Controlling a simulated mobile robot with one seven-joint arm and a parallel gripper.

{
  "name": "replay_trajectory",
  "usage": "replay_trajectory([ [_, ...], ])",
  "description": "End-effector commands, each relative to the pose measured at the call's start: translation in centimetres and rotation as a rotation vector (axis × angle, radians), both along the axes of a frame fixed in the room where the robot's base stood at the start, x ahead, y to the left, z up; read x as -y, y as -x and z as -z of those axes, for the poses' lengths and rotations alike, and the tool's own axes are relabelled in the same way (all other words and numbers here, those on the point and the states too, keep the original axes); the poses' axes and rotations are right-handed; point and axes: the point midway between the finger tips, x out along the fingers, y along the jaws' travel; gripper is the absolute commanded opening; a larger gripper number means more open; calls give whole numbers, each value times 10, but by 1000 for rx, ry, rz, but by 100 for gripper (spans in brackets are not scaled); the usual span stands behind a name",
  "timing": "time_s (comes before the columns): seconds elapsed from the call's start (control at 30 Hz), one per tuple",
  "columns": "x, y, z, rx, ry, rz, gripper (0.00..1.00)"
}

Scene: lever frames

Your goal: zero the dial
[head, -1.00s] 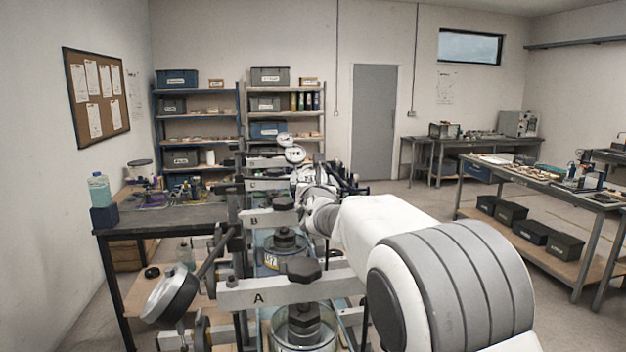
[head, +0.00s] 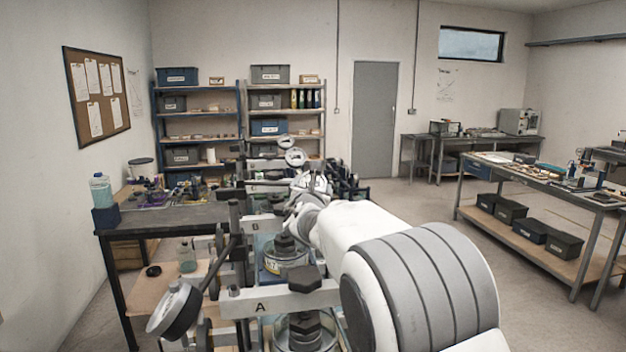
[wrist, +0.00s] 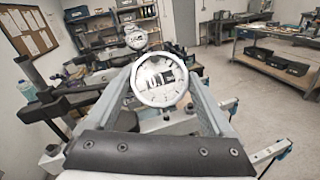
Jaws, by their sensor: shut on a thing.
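A round white dial (wrist: 160,80) with a light metal rim and "0.1" on its face is in the middle of the wrist view. My gripper (wrist: 162,84) is shut on this dial's rim, with one grey finger on each side. The needle is too blurred to read. In the head view my gripper (head: 312,184) is small and partly hidden behind my own arm. A second white dial (wrist: 135,38) stands behind the held one. A large dial (head: 175,309), seen from its side, is at the near left beside the beam marked A (head: 255,303).
Beam B (head: 262,226) and further lever frames stand in a row behind beam A. Black knobs (head: 305,279) and weights crowd the row. A dark bench (head: 170,219) with a bottle (head: 100,190) is on the left. The floor (head: 420,205) to the right is open.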

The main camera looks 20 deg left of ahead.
Motion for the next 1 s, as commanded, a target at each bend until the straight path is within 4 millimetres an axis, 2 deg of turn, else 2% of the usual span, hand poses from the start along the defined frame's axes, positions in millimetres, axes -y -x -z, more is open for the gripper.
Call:
replay_trajectory([
  [0.03, -2, 1, -6, -5, -13, 11, 31],
  [0.53, -1, 1, -2, -23, -42, 49, 31],
  [0.57, -1, 0, -2, -23, -42, 49, 88],
  [0.6, -1, 0, -2, -23, -42, 49, 96],
  [0.63, -1, 0, -2, -24, -42, 49, 100],
  [1.0, 1, 7, -1, -24, -43, 48, 100],
])
